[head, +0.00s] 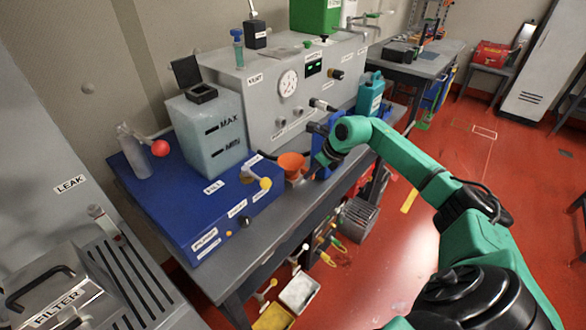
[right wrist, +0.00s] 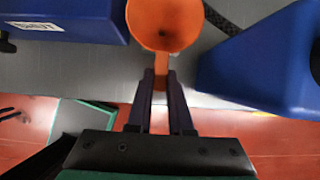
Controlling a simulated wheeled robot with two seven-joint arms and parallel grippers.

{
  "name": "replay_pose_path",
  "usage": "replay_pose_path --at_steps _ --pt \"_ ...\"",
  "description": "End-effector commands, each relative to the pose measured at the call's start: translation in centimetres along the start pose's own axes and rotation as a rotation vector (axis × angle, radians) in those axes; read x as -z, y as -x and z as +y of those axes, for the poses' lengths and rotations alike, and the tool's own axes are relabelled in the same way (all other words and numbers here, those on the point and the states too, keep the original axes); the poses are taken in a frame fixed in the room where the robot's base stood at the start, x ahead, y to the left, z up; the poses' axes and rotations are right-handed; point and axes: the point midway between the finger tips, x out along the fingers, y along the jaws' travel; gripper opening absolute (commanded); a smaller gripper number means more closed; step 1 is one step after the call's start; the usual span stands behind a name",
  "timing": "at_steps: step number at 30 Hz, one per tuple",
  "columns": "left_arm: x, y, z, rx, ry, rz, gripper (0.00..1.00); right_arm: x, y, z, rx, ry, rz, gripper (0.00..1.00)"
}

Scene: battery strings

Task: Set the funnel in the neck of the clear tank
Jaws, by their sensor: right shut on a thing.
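The orange funnel (head: 292,161) is at the front edge of the bench, right of the blue base. My right gripper (head: 316,166) is shut on it. In the right wrist view, the two fingers (right wrist: 160,88) pinch the funnel's orange tab, and the funnel bowl (right wrist: 165,22) is beyond them, its mouth facing the camera. The clear tank (head: 205,152) is a pale, translucent box marked MAX and MIN, left of the funnel and apart from it. Its black square neck (head: 201,94) is on top, with the dark lid (head: 185,70) tipped up. My left gripper is out of view.
The blue base (head: 180,195) carries the tank, a clear bottle (head: 135,152) with a red ball, and a yellow-knobbed valve (head: 264,183). A grey panel box (head: 265,100) with a gauge stands behind. A teal jug (head: 370,95) stands to the right.

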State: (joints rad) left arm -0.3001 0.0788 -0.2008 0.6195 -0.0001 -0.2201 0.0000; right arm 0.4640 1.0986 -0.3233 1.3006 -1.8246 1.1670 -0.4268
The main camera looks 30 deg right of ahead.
Motion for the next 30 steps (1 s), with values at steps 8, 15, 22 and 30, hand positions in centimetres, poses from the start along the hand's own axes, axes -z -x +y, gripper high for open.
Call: replay_pose_path --at_steps 8,15,22,30 --pt "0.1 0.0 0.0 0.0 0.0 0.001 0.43 0.0 0.0 0.0 0.0 0.0 0.0 0.0" --pt "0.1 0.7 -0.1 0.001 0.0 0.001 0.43 -0.5 0.9 0.0 0.0 0.001 -0.001 0.0" --pt "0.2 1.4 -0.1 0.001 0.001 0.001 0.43 -1.1 1.9 0.0 0.0 0.001 -0.001 0.0" --pt "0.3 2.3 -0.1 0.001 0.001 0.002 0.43 -1.7 3.1 0.0 0.0 0.0 -0.001 0.0"
